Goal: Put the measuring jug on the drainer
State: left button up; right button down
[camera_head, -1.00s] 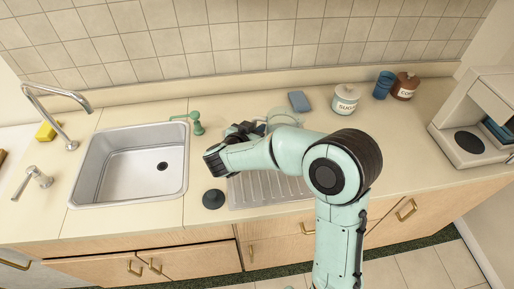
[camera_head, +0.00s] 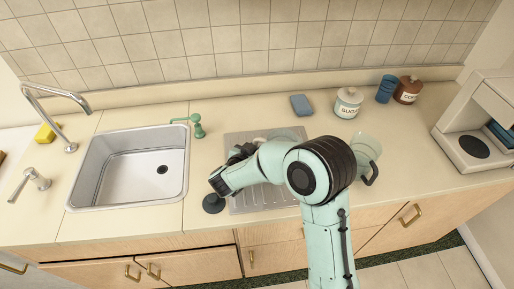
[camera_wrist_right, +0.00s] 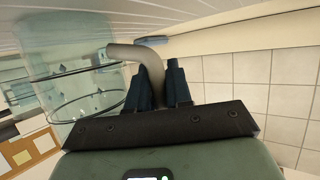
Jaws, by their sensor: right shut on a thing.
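The measuring jug (camera_wrist_right: 72,62), clear with a grey handle, is at the left of the wrist view. My right gripper (camera_wrist_right: 158,78) is shut on its handle. In the head view my right forearm hides most of the held jug and the fingers, over the drainer. The drainer (camera_head: 243,204) is a ridged metal surface right of the sink, partly covered by my arm. In the wrist view the jug's upper end is close to a pale ridged surface; I cannot tell if they touch. My left gripper is not in view.
Another clear vessel with a dark handle (camera_head: 372,174) stands right of the drainer, partly behind my arm. A blue sponge (camera_head: 301,105), sugar jar (camera_head: 347,103), blue cup (camera_head: 385,88) and brown jar (camera_head: 407,90) stand behind.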

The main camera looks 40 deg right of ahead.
jog(key=c, duration=1.1)
grip_release()
jog(key=shift+o, duration=0.3)
jog(key=shift+s, duration=0.1)
jog(key=v, duration=1.2)
jog(key=shift+r, duration=0.15)
